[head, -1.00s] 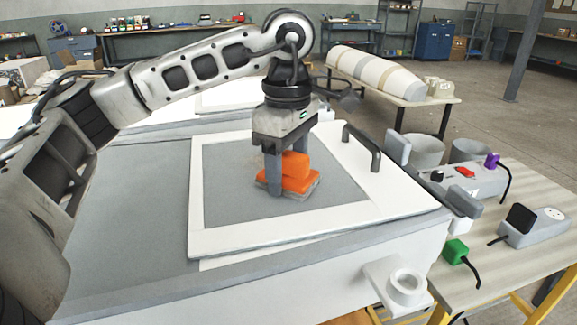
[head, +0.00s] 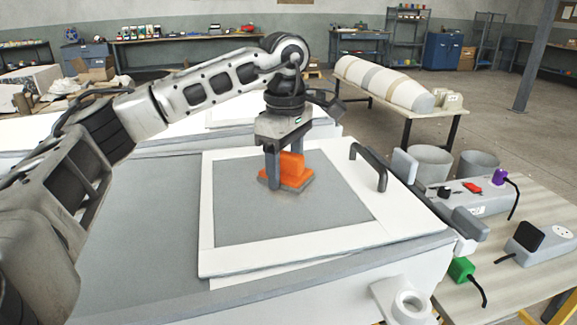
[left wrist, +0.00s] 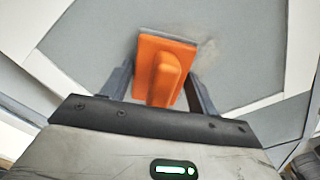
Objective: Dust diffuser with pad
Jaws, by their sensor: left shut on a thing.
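The diffuser is a flat grey panel (head: 270,222) in a white frame, lying on a large white-sided box; a dark bar handle (head: 377,167) rises from the frame's right side. The pad (head: 293,168) has an orange grip block on a flat orange and grey base. It appears to lie flat on the panel near its far edge. My left gripper (head: 284,174) points down and is shut on the pad's block, one finger on each side. The left wrist view shows the orange pad (left wrist: 163,65) between the fingers, over grey panel. The right gripper is not in view.
To the right a wooden table holds a power strip (head: 475,196), a green plug (head: 461,269) and a socket box (head: 543,238). Two grey buckets (head: 432,162) stand behind the frame's right edge. The near part of the panel is clear.

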